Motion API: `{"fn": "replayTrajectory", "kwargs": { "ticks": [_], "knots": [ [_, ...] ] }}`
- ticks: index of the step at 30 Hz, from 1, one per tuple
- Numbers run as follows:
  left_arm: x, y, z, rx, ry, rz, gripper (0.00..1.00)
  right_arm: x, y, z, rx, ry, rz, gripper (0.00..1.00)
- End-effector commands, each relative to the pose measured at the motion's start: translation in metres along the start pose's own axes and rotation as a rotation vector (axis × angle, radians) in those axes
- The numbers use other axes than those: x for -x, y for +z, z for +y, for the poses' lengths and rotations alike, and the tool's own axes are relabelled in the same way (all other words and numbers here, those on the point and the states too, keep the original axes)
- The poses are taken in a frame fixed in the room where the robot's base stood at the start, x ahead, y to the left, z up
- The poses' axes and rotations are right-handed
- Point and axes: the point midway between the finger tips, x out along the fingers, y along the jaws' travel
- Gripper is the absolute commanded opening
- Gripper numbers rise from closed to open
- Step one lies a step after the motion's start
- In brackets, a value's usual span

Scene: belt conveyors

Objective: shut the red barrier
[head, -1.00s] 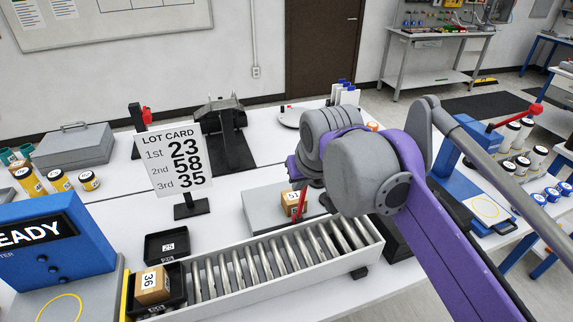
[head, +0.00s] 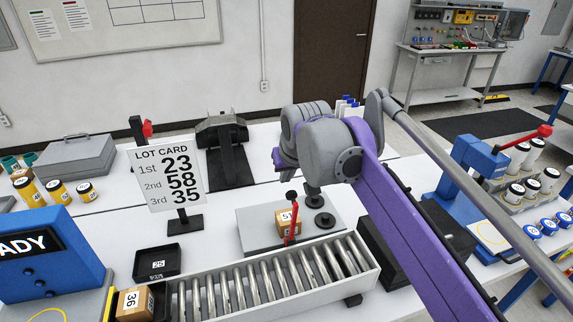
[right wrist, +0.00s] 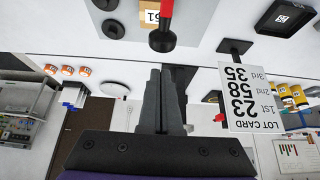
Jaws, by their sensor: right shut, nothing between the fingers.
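The red barrier (head: 292,222) is a thin red bar with a black knob on its upper end. In the head view it stands steeply at the conveyor's far side, in front of the box marked 51 (head: 283,223). In the right wrist view the red bar (right wrist: 166,12) and its black knob lie just beyond the fingertips, apart from them in the picture. My right gripper (right wrist: 156,74) is shut and empty; in the head view my own arm mostly hides it. My left gripper is not in view.
The roller conveyor (head: 262,306) runs across the front, with a box marked 36 (head: 133,303) at its left end. Black discs (head: 324,220) stand on the grey plate right of box 51. The lot card (head: 167,175) stands to the left.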

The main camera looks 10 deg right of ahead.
Motion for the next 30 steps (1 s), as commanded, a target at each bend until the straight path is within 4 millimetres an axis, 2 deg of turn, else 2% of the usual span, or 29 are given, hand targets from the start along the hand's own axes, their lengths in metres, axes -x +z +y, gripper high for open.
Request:
{"fn": "replayTrajectory", "kwargs": {
  "ticks": [3,8,30],
  "knots": [
    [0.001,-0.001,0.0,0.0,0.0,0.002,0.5,0.006,0.013,0.0,0.001,0.0,0.001,0.0],
    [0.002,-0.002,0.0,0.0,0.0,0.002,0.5,0.008,0.021,0.0,0.001,0.0,0.001,0.0],
    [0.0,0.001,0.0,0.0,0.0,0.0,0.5,0.01,0.025,0.0,0.001,0.0,0.066,0.0]
  ]
}}
